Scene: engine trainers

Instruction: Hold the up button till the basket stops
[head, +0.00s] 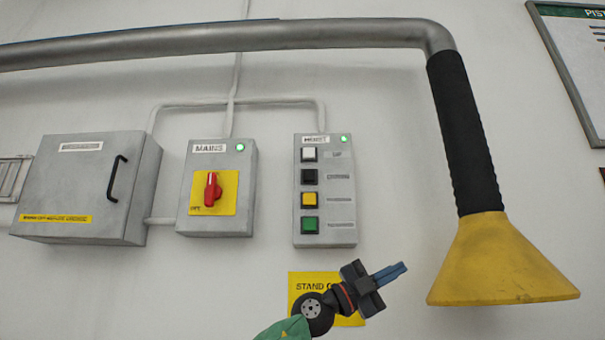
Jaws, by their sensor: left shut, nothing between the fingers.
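The hoist control box (325,191) is a grey wall panel with a lit green lamp at its top right. Its buttons run in a column: a white one (309,155) at the top labelled UP, then a black one (309,176), a yellow one (309,199) and a green one (309,225). My left gripper (398,271) is below and to the right of the box, its blue fingers shut and empty, pointing right. It appears apart from the buttons. The basket is not in view. My right gripper is not in view.
A mains box (216,186) with a red rotary switch (212,189) and a grey cabinet (84,188) are on the wall to the left. A yellow extraction hood (500,264) hangs at the right. A yellow sign (303,286) is partly behind my left arm.

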